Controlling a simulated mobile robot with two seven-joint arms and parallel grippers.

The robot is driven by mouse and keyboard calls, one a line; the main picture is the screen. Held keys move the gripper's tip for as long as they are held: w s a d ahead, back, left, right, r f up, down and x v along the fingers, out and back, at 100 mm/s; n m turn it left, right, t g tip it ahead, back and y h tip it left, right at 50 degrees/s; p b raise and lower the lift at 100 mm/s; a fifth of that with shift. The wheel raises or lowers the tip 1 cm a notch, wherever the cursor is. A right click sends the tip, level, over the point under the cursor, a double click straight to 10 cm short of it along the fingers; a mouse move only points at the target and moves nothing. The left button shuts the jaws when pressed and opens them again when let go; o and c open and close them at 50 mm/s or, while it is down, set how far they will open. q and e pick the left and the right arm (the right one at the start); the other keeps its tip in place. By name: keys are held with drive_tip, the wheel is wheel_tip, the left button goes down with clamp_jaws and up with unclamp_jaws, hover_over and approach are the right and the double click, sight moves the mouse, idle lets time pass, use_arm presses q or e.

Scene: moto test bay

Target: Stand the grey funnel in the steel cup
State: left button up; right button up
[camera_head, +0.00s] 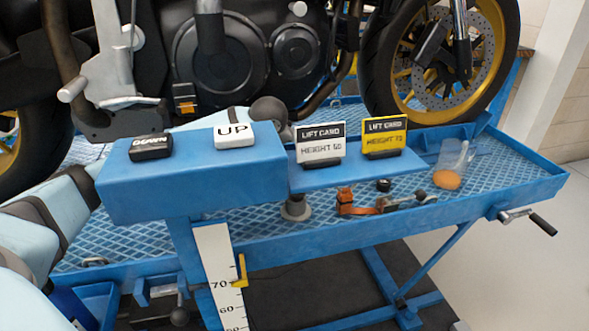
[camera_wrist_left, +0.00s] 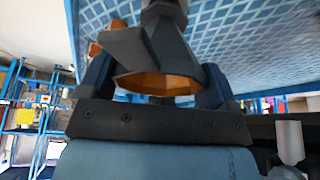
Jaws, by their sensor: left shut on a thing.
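In the left wrist view, my left gripper (camera_wrist_left: 158,76) is shut on the dark grey funnel (camera_wrist_left: 142,47), with one finger on each side. The wide mouth of the funnel faces the camera and its inside looks orange-brown. A grey round part shows past it at the top edge; I cannot tell if it is the cup. In the head view, my left arm passes behind the blue control box, and the gripper is hidden. A grey round piece, possibly the steel cup (camera_head: 296,209), stands on the tray, its top hidden by the card shelf. My right gripper is not in view.
The blue box (camera_head: 190,185) carries DOWN (camera_head: 151,147) and UP (camera_head: 234,134) buttons. Two lift cards stand on the shelf (camera_head: 350,175). An orange strap (camera_head: 358,209) and a clear jug with orange contents (camera_head: 450,170) are on the tray. The motorcycle wheel (camera_head: 440,60) stands behind.

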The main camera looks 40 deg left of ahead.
use_arm(q)
drive_tip(key=shift+f, duration=0.15)
drive_tip(key=shift+f+b, duration=0.5)
drive_tip(key=shift+b, duration=0.1)
drive_tip(key=shift+f, duration=0.15)
drive_tip(key=shift+f+b, duration=0.1)
drive_tip(key=shift+b, duration=0.2)
idle(0.3)
drive_tip(key=o, duration=0.8)
